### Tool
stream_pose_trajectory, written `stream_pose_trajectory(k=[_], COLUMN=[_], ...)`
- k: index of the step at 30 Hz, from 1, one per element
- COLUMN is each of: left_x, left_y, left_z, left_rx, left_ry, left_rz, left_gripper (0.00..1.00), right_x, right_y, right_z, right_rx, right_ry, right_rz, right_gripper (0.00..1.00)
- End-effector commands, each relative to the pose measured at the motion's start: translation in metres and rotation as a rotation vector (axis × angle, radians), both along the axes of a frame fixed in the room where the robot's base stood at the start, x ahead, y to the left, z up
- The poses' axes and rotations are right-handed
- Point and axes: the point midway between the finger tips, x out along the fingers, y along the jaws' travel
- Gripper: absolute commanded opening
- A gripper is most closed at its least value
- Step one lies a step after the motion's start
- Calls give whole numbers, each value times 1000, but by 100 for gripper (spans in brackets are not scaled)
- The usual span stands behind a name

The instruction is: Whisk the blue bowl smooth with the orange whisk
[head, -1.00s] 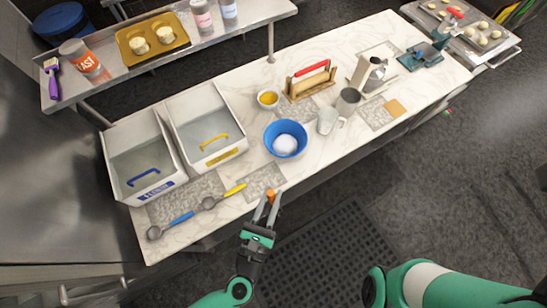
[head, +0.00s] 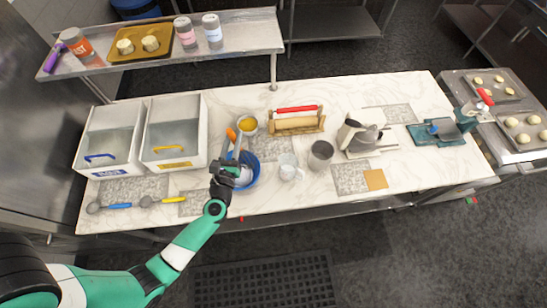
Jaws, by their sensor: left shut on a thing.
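The blue bowl (head: 255,170) stands on the marble counter, partly covered by my left gripper and wrist. White contents (head: 244,176) show inside it. My left gripper (head: 232,158) is over the bowl's left and far side, shut on the orange whisk (head: 231,134). The orange end of the whisk sticks up past the fingers. Its wire end is hidden, so I cannot tell whether it touches the contents. My right gripper is not in view.
A small cup with yellow contents (head: 249,124) stands just behind the bowl. A clear jug (head: 289,168) and a grey cup (head: 320,154) stand to the right. White bins (head: 174,136) stand left. Measuring spoons (head: 120,206) lie at the front left.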

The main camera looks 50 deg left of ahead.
Motion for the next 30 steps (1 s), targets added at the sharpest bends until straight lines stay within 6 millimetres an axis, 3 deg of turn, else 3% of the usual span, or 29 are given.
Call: stream_pose_trajectory(k=[3, 8, 17, 30], left_x=[-16, -28, -30, -39], left_y=[28, 46, 48, 54], left_z=[2, 2, -2, -38], left_rx=[-8, -16, -21, -21], left_ry=[-8, -19, -25, -25], left_rz=[76, 127, 131, 131], left_gripper=[0, 0, 0, 0], right_x=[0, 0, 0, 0], right_y=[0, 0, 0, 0], right_z=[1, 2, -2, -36], right_rx=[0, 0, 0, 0], right_ry=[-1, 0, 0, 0], right_rz=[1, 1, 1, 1], right_gripper=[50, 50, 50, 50])
